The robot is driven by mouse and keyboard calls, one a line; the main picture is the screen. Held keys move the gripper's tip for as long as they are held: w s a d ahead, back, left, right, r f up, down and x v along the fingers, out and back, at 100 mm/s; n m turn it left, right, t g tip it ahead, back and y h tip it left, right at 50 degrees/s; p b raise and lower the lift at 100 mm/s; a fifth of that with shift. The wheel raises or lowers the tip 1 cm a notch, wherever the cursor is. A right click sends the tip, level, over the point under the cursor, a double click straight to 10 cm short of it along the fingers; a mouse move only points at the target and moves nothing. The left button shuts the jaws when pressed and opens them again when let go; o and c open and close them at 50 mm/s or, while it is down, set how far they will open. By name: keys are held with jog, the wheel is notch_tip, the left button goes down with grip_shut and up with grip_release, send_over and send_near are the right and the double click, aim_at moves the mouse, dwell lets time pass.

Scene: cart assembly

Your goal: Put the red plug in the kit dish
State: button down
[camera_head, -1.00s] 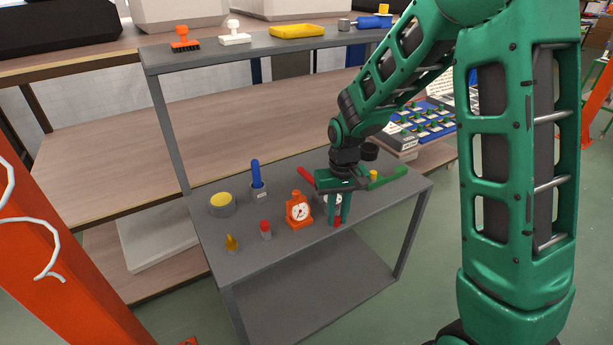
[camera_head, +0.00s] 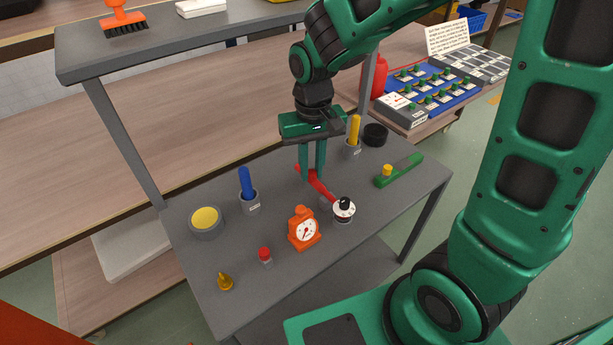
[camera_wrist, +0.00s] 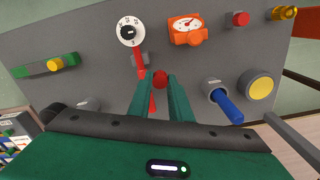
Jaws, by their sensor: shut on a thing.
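My gripper (camera_head: 313,178) points down over the grey cart top, near the flat red bar (camera_head: 327,191). In the wrist view my gripper (camera_wrist: 160,88) is shut on the red plug (camera_wrist: 160,79), a short red cylinder between the fingertips. In the head view the plug is hard to tell from the red bar behind it. A round grey dish with a yellow inside (camera_head: 205,219), which looks like the kit dish, stands at the left of the cart top. It shows at the right in the wrist view (camera_wrist: 260,87).
A red-topped piece (camera_head: 264,254) and a brass cone (camera_head: 225,282) are in front. A yellow peg (camera_head: 354,130) and green bar (camera_head: 406,168) are right.

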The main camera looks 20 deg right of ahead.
jog(key=shift+w+d, duration=0.15)
jog(key=shift+w, duration=0.05)
jog(key=w+d+f, duration=0.2)
jog(key=d, duration=0.1)
jog(key=w+d+f, duration=0.2)
jog(key=d, duration=0.1)
jog(key=w+d+f, duration=0.1)
jog(key=d+f, duration=0.2)
jog(key=shift+w+d, duration=0.35)
jog(key=shift+w, duration=0.05)
jog(key=shift+f, duration=1.95)
jog(key=shift+f, duration=0.1)
jog(key=c, duration=1.7)
grip_release()
jog(key=shift+c, duration=0.2)
jog(key=shift+o, duration=0.6)
notch_tip(320, 180, up, 8)
